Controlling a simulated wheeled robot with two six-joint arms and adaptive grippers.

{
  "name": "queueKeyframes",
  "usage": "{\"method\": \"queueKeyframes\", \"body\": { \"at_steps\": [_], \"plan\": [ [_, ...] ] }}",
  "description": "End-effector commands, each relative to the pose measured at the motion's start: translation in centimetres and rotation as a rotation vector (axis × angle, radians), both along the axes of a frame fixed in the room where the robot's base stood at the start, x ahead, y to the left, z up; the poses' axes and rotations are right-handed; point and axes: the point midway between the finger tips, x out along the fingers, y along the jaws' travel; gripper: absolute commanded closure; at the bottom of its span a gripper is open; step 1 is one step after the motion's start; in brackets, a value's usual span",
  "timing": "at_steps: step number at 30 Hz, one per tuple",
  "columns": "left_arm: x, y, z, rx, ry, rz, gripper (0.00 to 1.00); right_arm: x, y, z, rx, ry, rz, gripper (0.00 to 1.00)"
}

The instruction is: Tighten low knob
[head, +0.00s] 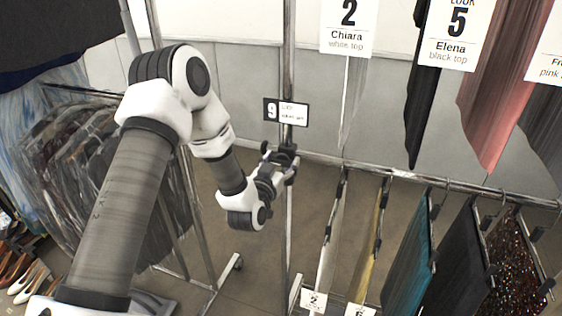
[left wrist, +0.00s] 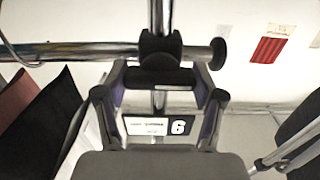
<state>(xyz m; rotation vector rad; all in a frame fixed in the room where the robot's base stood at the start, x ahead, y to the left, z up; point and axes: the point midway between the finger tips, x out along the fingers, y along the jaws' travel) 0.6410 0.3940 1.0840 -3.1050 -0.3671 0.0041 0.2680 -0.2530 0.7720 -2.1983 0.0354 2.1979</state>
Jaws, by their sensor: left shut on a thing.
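My left gripper (head: 277,166) is at a black clamp joint (head: 287,151) on the upright metal pole of a clothes rail, just below a small black-and-white sign marked 9. In the left wrist view, the fingers of my left gripper (left wrist: 160,84) stand on both sides of a wide black knob (left wrist: 158,77) and are shut on it. The knob sits against the black joint (left wrist: 160,46), where a horizontal bar meets the pole. The fingertips partly hide the knob's ends. My right gripper is not in view.
The sign (head: 285,111) hangs on the pole close above my gripper; it shows upside down in the left wrist view (left wrist: 158,126). Hanging garments, such as a teal one (head: 409,262), fill the right. A rack of dark clothes (head: 100,165) stands left. Shoes (head: 28,278) lie lower left.

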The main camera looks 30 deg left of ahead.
Motion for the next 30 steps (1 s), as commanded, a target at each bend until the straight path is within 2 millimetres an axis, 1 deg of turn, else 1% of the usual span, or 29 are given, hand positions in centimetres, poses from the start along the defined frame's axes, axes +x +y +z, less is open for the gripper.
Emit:
{"method": "queueKeyframes", "body": {
  "at_steps": [5,11,30],
  "plan": [
    [0.1,0.0,0.1,0.053,0.011,0.0,0.67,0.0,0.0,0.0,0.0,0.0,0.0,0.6],
    [0.1,-0.1,0.1,0.172,0.038,0.001,0.67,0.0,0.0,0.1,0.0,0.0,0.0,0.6],
    [0.2,-0.3,0.2,0.75,0.175,0.002,0.67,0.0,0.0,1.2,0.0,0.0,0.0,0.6]
  ]
}}
